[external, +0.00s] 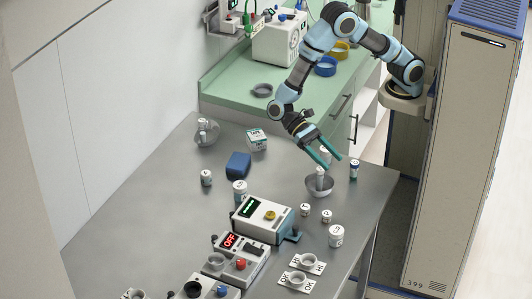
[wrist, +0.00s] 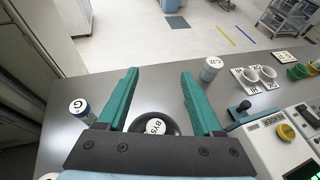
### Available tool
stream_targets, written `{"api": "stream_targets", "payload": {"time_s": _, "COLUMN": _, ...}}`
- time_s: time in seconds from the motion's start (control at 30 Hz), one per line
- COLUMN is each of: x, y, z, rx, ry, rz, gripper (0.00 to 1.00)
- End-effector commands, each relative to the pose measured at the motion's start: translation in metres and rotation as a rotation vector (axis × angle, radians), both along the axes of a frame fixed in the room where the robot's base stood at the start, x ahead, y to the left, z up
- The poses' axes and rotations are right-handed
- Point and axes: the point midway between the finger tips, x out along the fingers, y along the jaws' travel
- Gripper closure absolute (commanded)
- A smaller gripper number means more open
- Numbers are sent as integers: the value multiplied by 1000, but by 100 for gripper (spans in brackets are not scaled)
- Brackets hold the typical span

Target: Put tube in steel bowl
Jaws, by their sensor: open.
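A small steel bowl (external: 320,189) stands near the right edge of the steel table. A white labelled tube (external: 320,174) stands upright in it. My gripper (external: 329,161) is open and empty, its teal fingers pointing down just above and behind that bowl. In the wrist view, my gripper (wrist: 158,75) has its fingers spread, and the tube's labelled cap (wrist: 155,127) shows between them inside the dark bowl rim (wrist: 172,127). The lower part of the bowl is hidden by the gripper body there. Another bowl (external: 208,138) with a white tube in it stands at the back left.
A blue-labelled bottle (external: 354,170) stands close right of the gripper. A white bottle (external: 336,236), small jars and a boxed device (external: 264,217) stand toward the front.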

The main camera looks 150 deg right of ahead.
Motion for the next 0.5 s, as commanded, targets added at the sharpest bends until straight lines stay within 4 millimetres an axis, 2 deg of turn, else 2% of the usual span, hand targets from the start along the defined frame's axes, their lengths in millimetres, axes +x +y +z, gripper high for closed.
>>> {"api": "stream_targets", "payload": {"time_s": 0.13, "x": -5, "y": 8, "z": 0, "rx": -36, "ry": -4, "rz": 33, "gripper": 33}}
{"api": "stream_targets", "payload": {"time_s": 0.23, "x": -24, "y": 30, "z": 0, "rx": -148, "ry": -16, "rz": 138, "gripper": 33}}
{"api": "stream_targets", "payload": {"time_s": 0.4, "x": -88, "y": 69, "z": -3, "rx": -496, "ry": -118, "rz": 495, "gripper": 33}}
{"api": "stream_targets", "payload": {"time_s": 0.5, "x": -125, "y": 77, "z": -3, "rx": -710, "ry": -236, "rz": 743, "gripper": 33}}
